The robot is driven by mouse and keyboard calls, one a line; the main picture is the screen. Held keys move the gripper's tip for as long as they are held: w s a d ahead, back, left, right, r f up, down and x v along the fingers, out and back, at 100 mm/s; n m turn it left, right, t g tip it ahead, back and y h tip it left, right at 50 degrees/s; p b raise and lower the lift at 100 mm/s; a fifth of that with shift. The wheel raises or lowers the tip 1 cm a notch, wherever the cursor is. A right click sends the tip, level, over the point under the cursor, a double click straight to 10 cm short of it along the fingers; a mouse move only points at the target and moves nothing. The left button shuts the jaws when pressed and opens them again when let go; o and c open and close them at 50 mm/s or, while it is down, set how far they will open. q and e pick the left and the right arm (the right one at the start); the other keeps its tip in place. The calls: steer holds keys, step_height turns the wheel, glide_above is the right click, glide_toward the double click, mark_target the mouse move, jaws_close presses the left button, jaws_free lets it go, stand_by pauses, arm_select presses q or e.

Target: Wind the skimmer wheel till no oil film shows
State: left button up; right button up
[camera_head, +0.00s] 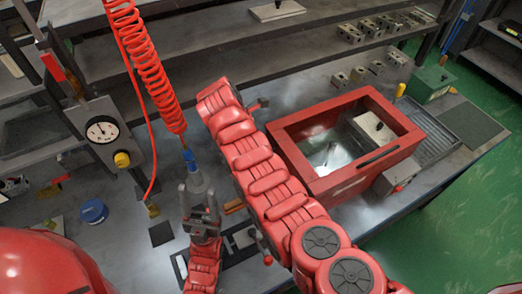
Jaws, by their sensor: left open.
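The red open-framed tank (290,150) stands on the bench right of centre. Its inside looks grey with a bright reflection, and I cannot tell whether an oil film lies there. A small grey unit with a red knob (398,187) sits at the tank's front right side. I cannot tell whether it is the skimmer wheel. My left gripper (198,198) is open, left of the tank and well apart from it, near the blue nozzle (193,178) under the red coiled hose.
A large red arm of mine crosses the middle and hides bench space left of the tank. A dial gauge (102,130) stands at left, with a blue round tin (93,211) below. Several metal blocks (350,33) line the back shelf. A green box (428,84) stands behind right.

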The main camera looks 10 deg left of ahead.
steer(key=shift+d+f, duration=0.1)
steer(key=c, duration=1.3)
steer(key=shift+s+d+f+m+t+y+p, duration=0.2)
steer(key=shift+t+y+p, duration=0.55)
steer(key=shift+p, duration=0.7)
steer(key=shift+s+a+r+m+t+y+p, duration=0.2)
steer(key=shift+t+y+p, duration=0.25)
steer(key=shift+t+p, duration=0.85)
steer(key=shift+s+d+f+m+t+y+p, duration=0.25)
steer(key=shift+t+y+p, duration=0.4)
steer(key=shift+p, duration=1)
steer(key=shift+c, duration=0.2)
steer(key=shift+w+r, duration=0.15)
steer(key=shift+w, duration=0.05)
steer(key=o, duration=1.3)
steer(key=shift+o, duration=0.2)
